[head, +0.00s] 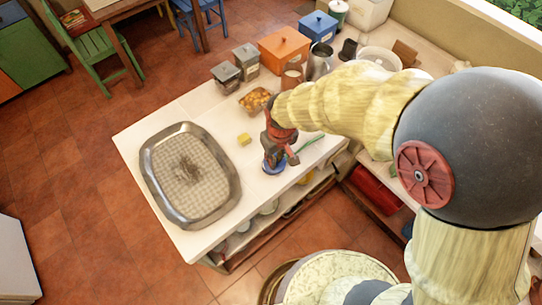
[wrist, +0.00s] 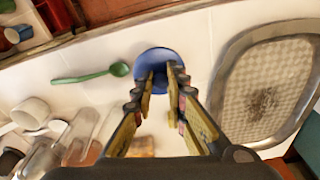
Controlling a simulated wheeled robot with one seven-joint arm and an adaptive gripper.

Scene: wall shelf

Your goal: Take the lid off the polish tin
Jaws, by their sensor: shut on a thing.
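The blue round polish tin (head: 272,166) stands on the white counter near its front edge, below my gripper (head: 279,152). In the wrist view the blue round top (wrist: 154,55) shows just beyond the fingertips of my gripper (wrist: 162,74). The fingers point down at the tin and are closed to a narrow gap over its top, shut on the lid. The fingers hide the part held between them. I cannot tell whether the lid sits on the tin or is apart from it.
A large metal tray (head: 151,190) lies left of the tin. A tub of orange pieces (head: 256,100), canisters (head: 246,58) and an orange box (head: 284,47) stand farther back.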

